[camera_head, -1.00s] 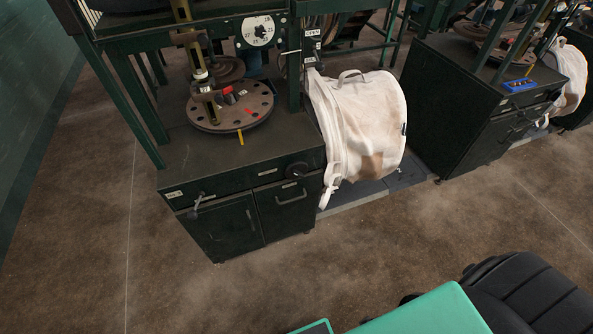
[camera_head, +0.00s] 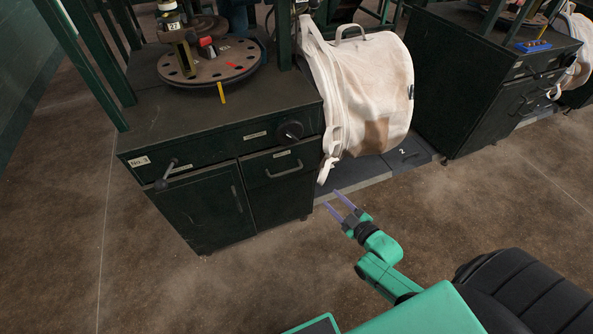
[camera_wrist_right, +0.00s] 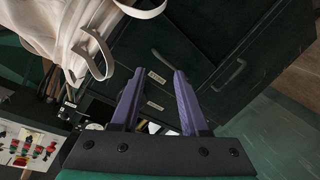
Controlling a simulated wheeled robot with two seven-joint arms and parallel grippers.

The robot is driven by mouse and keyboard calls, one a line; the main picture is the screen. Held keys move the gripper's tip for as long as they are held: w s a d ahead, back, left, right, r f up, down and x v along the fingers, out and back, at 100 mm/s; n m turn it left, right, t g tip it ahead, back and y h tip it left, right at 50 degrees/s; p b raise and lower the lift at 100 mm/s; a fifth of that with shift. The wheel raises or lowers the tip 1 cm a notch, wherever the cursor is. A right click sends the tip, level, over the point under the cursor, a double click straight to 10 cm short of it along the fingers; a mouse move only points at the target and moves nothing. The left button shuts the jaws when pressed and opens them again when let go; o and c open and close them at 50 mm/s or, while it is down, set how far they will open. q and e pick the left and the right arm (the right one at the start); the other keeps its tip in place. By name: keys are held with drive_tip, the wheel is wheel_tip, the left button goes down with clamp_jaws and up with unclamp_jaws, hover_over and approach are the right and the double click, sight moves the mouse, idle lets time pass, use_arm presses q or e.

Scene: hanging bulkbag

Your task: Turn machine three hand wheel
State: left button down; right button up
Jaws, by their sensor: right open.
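The near dark green machine cabinet (camera_head: 200,150) has a small label (camera_head: 139,161) at its left front corner that seems to read No. 3. A round black hand wheel (camera_head: 290,131) sits on its upper front, toward the right. A black crank handle (camera_head: 167,174) sticks out at the left of the front. My right gripper (camera_head: 332,199) is open and empty, low over the floor, right of the cabinet and apart from the wheel. In the right wrist view my gripper's purple fingers (camera_wrist_right: 158,75) are spread with nothing between them. My left gripper is out of view.
A white bulk bag (camera_head: 365,85) hangs right of the cabinet over dark floor plates (camera_head: 400,155). A round perforated table (camera_head: 212,65) stands on top. A second cabinet (camera_head: 480,95) stands farther right. A black seat (camera_head: 520,295) is at lower right. Brown floor before the cabinet is clear.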

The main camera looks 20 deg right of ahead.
wheel_tip(320, 180, up, 3)
drive_tip(key=w+a+n+t+y+b, duration=0.2)
drive_tip(key=t, duration=0.1)
drive_tip(key=t+b, duration=0.1)
drive_tip(key=t, duration=0.1)
approach(293, 139)
drive_tip(key=shift+n+y, duration=0.4)
drive_tip(key=x, duration=0.4)
drive_tip(key=b+x, duration=0.1)
drive_tip(key=x, duration=0.3)
drive_tip(key=shift+w+d, duration=0.15)
drive_tip(key=shift+w, duration=0.15)
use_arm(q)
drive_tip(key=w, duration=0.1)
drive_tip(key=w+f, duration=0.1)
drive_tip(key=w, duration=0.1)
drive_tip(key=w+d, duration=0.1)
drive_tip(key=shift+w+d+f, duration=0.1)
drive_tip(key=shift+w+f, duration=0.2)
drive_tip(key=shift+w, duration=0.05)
use_arm(e)
clamp_jaws()
